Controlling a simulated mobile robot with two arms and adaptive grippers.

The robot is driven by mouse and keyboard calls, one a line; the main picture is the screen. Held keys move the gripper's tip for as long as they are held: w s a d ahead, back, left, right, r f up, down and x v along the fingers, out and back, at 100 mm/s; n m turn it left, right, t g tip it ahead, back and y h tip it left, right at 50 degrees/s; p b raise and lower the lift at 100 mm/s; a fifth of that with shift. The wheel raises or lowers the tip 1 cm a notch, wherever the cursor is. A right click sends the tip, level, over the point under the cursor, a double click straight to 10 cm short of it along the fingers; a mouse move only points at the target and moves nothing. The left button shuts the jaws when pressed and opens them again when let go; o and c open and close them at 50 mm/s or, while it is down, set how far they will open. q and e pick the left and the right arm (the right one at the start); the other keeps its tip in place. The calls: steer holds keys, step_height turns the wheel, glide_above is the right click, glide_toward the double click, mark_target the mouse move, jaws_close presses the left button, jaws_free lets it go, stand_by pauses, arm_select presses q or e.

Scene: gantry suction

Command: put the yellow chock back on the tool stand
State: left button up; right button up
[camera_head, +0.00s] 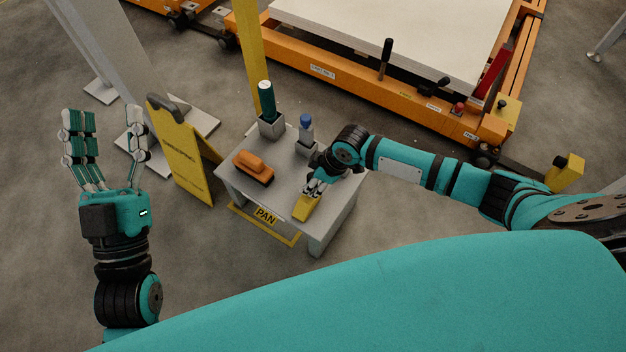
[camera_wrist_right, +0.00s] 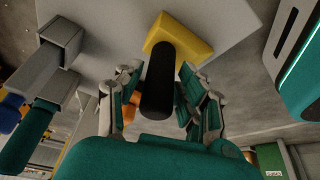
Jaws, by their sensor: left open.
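The yellow chock (camera_head: 306,207) is at the front right of the grey tool stand's top (camera_head: 237,179) and appears to rest on it. In the right wrist view the chock (camera_wrist_right: 190,36) has a black upright handle between my fingers. My right gripper (camera_head: 316,187) is over the chock, its fingers on either side of the handle; in the wrist view (camera_wrist_right: 158,72) gaps show beside the handle, so it looks open. My left gripper (camera_head: 104,135) is open and empty, left of the stand, fingers up.
On the stand are an orange block-like tool (camera_head: 254,167), a green cylinder (camera_head: 267,99) in a grey holder and a blue-topped one (camera_head: 306,123). A yellow sign board (camera_head: 183,150) stands left of it. An orange-framed gantry bed (camera_head: 345,83) lies behind. Front floor is clear.

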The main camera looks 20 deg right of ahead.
steer(key=shift+o, duration=0.8)
